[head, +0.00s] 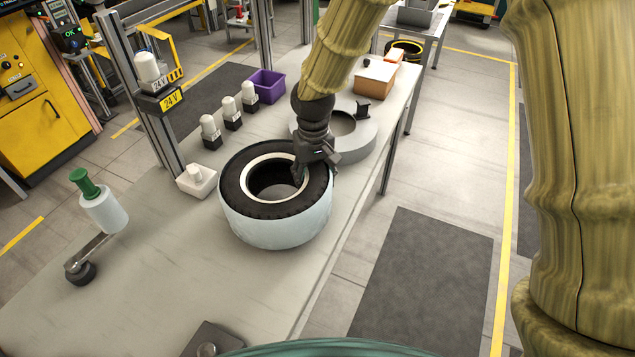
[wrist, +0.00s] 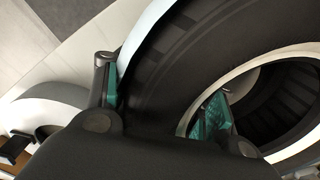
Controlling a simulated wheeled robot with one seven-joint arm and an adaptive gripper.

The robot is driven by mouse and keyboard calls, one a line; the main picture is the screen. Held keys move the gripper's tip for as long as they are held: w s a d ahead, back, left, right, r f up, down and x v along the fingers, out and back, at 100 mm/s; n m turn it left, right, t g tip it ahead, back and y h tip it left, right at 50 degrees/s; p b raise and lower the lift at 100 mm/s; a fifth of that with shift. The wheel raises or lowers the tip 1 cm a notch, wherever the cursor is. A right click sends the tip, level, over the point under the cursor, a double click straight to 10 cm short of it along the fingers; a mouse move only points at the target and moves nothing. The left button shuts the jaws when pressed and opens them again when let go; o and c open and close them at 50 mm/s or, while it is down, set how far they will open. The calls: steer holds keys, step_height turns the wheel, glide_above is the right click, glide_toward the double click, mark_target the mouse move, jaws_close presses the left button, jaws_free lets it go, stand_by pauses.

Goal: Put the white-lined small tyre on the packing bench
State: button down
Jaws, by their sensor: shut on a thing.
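The tyre (head: 275,232) has a black sidewall, a white ring round its hole and a pale blue-white outer band. It lies flat at the middle of a long grey bench (head: 150,270); I cannot tell whether its underside touches the top. My gripper (head: 313,172) is shut on the tyre's wall at its far right side. In the wrist view my gripper (wrist: 158,92) straddles the tyre (wrist: 190,62), one finger outside the pale band and one inside the hole. The lower parts of the fingers are partly hidden.
Just behind the tyre is a round grey holder (head: 358,148) with an opening. A white block (head: 196,181), several white-topped lamps (head: 210,130), a purple bin (head: 267,86) and an orange-brown box (head: 375,78) stand on the bench. A green-topped bottle (head: 98,203) is at left. The near bench top is mostly clear.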

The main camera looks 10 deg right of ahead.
steer(key=shift+w+a, duration=0.1)
steer(key=shift+w, duration=0.55)
steer(key=shift+f+p, duration=0.9)
steer(key=shift+f, duration=0.8)
steer(key=c, duration=0.5)
jaws_free()
steer(key=shift+s+f, duration=0.1)
steer(key=shift+c, duration=0.2)
steer(key=shift+r+b, duration=1.3)
steer(key=shift+r, duration=4.75)
